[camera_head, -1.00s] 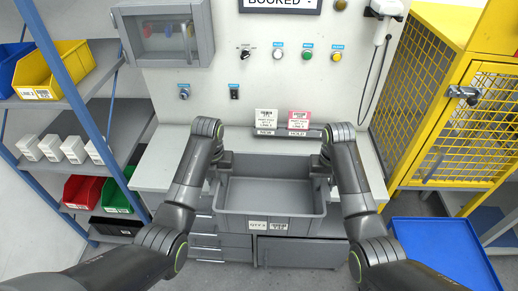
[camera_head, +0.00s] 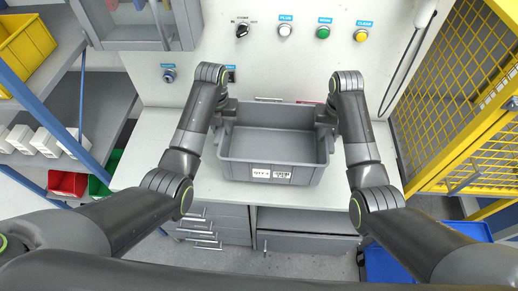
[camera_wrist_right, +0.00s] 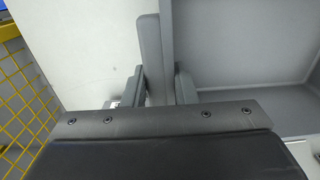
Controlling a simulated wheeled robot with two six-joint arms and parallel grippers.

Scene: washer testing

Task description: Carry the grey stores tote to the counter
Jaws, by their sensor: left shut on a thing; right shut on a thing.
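The grey stores tote (camera_head: 240,173) is empty, with white labels on its front wall. In the head view it is level and over the pale counter (camera_head: 140,165); I cannot tell whether its base touches the top. My left gripper (camera_head: 227,112) is shut on the tote's left side. My right gripper (camera_head: 325,120) is shut on its right side. In the right wrist view the tote's wall (camera_wrist_right: 153,40) stands between the fingers of my right gripper (camera_wrist_right: 157,86), with the grey inside to the right. The tote's underside is hidden.
A control panel with buttons (camera_head: 323,32) rises behind the counter. Grey drawers (camera_head: 215,222) are below it. A shelf rack with a yellow bin (camera_head: 25,45) is at left. A yellow mesh cage (camera_head: 465,100) and a blue surface (camera_head: 390,265) are at right. Counter shows bare on both sides.

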